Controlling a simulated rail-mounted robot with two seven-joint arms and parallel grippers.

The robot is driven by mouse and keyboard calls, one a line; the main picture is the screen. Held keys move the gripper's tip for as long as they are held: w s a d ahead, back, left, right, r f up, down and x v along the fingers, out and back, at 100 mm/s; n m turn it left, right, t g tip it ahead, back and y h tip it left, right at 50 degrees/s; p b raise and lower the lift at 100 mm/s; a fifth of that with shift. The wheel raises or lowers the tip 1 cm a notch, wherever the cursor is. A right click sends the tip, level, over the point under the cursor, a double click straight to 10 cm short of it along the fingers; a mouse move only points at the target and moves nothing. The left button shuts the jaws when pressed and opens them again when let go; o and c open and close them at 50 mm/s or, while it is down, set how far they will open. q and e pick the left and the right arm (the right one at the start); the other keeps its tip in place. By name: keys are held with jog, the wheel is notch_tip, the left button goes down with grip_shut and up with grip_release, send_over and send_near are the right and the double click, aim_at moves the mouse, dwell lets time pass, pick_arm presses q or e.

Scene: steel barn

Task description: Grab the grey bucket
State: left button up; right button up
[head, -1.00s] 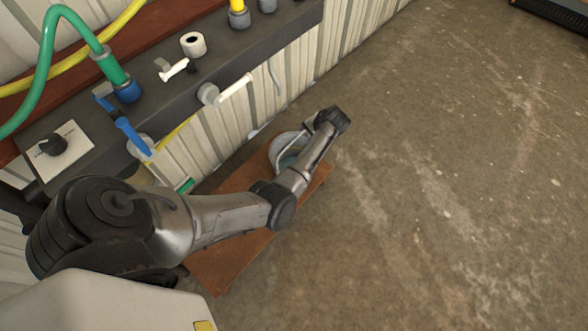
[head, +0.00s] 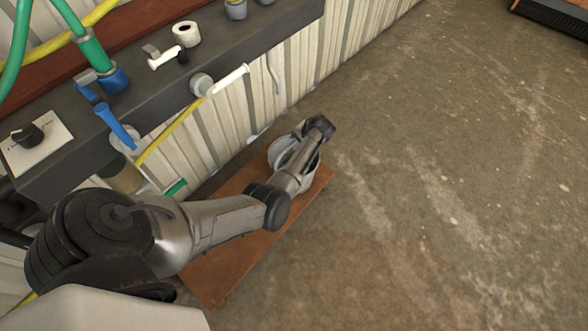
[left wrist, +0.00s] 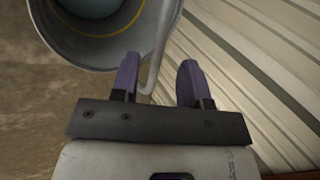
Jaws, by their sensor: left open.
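The grey bucket (head: 280,152) stands near the far end of a brown board, close to the ribbed wall, and is partly hidden by my left arm in the head view. The left wrist view shows its round open mouth and grey wall (left wrist: 88,57) at the upper left. A thin grey bar, seemingly its handle (left wrist: 158,55), runs down between my fingers. My left gripper (left wrist: 158,70) is open, with its two purple fingers on either side of that bar. Its fingertips are hidden in the head view. My right gripper is in neither view.
The brown board (head: 225,262) lies low along the ribbed wall (head: 300,80). A dark ledge (head: 70,165) with a blue valve handle (head: 115,125), a white handle (head: 230,80) and hoses juts out above. The concrete floor (head: 440,200) to the right is clear.

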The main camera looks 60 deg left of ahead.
aim_at(293, 143)
pick_arm(q)
jog(key=b+x, duration=0.3)
jog(key=x, duration=0.1)
jog(key=shift+s+a+f, duration=0.1)
jog(key=shift+s+f, duration=0.05)
jog(key=shift+f, duration=0.2)
jog(key=shift+c, duration=0.9)
grip_shut()
jog(key=shift+r, duration=0.15)
